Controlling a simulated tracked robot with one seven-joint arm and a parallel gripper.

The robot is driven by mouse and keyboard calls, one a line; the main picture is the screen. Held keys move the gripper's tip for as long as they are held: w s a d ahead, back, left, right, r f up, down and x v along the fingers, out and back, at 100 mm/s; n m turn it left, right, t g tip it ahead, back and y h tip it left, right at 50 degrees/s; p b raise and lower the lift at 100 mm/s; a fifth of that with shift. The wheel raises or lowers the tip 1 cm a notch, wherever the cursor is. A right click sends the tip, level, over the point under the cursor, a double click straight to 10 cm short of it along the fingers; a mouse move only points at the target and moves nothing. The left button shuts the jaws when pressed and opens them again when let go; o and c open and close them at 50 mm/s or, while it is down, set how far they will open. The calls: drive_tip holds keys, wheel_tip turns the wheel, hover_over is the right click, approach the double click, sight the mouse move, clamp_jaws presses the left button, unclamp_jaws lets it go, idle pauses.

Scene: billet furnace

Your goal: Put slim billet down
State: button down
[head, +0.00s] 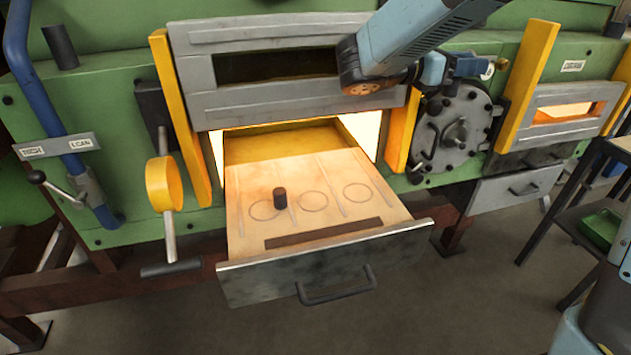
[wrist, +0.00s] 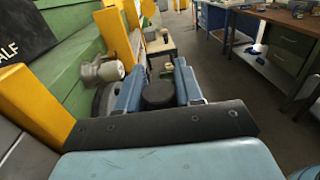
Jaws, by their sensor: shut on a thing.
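My gripper (wrist: 158,78) is shut on a dark, round-topped billet, taken as the slim billet (wrist: 158,95), which sits between its two blue fingers in the wrist view. In the head view my gripper (head: 450,66) is high at the upper right, in front of the furnace and near the round hatch; the held billet cannot be made out there. The open drawer (head: 405,238) lies below and to the left of my gripper. Its pale floor has three marked circles. Another dark billet (head: 280,199) stands upright at the right edge of the left circle.
A raised grey furnace door (head: 290,33) is above the glowing drawer opening. Yellow posts (head: 403,130) flank it. The round grey hatch (head: 455,125) is to the right. A dark stand with a green tray (head: 603,228) is at far right. The middle and right circles are clear.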

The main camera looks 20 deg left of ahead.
drive_tip(key=s+a+f+n+t+y, duration=0.4)
drive_tip(key=s+a+f+y, duration=0.15)
drive_tip(key=s+a, duration=0.45)
drive_tip(key=s+a+f+n+t+y, duration=0.4)
drive_tip(key=s+a+f, duration=0.35)
drive_tip(key=a, duration=0.45)
drive_tip(key=w+f, duration=0.3)
drive_tip(key=w, duration=0.1)
drive_tip(key=w+d+f, duration=0.1)
drive_tip(key=w+f, duration=0.2)
drive_tip(key=w, duration=0.2)
drive_tip(key=w+f, duration=0.3)
drive_tip(key=w, duration=0.1)
drive_tip(key=shift+w+d+f, duration=0.15)
drive_tip(key=shift+d+f, duration=0.2)
drive_tip(key=shift+d, duration=0.05)
drive_tip(key=shift+w+f, duration=0.1)
drive_tip(key=shift+f, duration=1.5)
drive_tip(key=shift+f, duration=0.1)
drive_tip(key=c, duration=0.7)
unclamp_jaws()
drive_tip(key=shift+c, duration=0.2)
